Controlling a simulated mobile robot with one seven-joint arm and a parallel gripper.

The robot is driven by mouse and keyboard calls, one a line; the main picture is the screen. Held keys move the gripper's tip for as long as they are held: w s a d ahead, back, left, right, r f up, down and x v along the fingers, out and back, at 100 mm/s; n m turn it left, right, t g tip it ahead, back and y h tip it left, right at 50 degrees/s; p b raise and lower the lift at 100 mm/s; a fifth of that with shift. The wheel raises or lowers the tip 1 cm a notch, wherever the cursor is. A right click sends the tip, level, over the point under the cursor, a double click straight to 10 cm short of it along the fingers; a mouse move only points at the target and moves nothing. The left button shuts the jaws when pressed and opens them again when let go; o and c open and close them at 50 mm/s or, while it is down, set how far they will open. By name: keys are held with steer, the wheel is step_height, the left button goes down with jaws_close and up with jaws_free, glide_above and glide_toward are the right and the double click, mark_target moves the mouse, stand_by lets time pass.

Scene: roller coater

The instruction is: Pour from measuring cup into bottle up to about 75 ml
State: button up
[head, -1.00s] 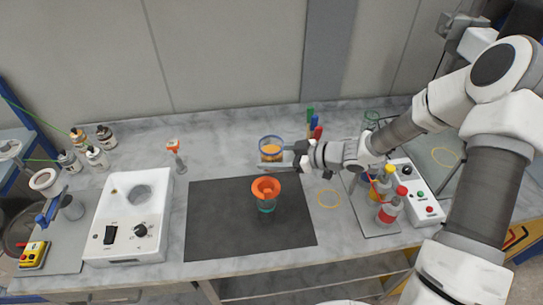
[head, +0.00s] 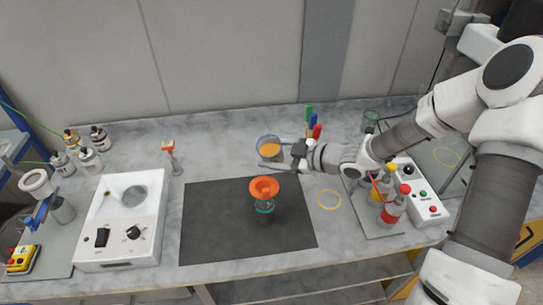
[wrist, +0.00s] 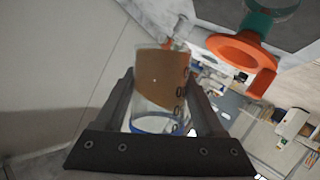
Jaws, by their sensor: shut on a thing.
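The clear measuring cup (head: 269,148) with a blue rim holds orange-brown liquid. My gripper (head: 294,155) is shut on it, above the table behind the funnel. The cup looks tilted, and it fills the space between my fingers in the wrist view (wrist: 160,85). The orange funnel (head: 264,186) sits on the bottle (head: 265,210), which has a green collar and stands upright on the dark mat. The funnel also shows at the upper right of the wrist view (wrist: 243,50), apart from the cup. The liquid level in the bottle cannot be made out.
The dark mat (head: 215,225) is clear around the bottle. A white hotplate-like device (head: 120,225) stands to the left. Colored markers (head: 313,128) stand behind my gripper. Red and yellow squeeze bottles (head: 391,210) and a control box (head: 422,200) stand at right.

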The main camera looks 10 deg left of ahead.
mark_target(281, 162)
steer(key=shift+w+d+f+n+t+b, duration=0.1)
steer(key=shift+f+n+t+b, duration=0.3)
steer(key=shift+b, duration=1.35)
steer(key=shift+w+a+f+n+t+b, duration=0.15)
steer(key=shift+f+n+b, duration=0.4)
steer(key=shift+b, duration=1.15)
steer(key=shift+w+d+f+n+t+b, duration=0.2)
steer(key=shift+f+b, duration=0.45)
steer(key=shift+b, duration=1.1)
steer(key=shift+s+r, duration=0.1)
steer(key=shift+r, duration=0.05)
steer(key=shift+f+n+t+b, duration=0.35)
steer(key=shift+n+b, duration=0.2)
steer(key=shift+b, duration=1.15)
steer(key=shift+r+n+t+b, duration=0.1)
steer(key=shift+n+t+b, duration=0.35)
steer(key=shift+b, duration=1.25)
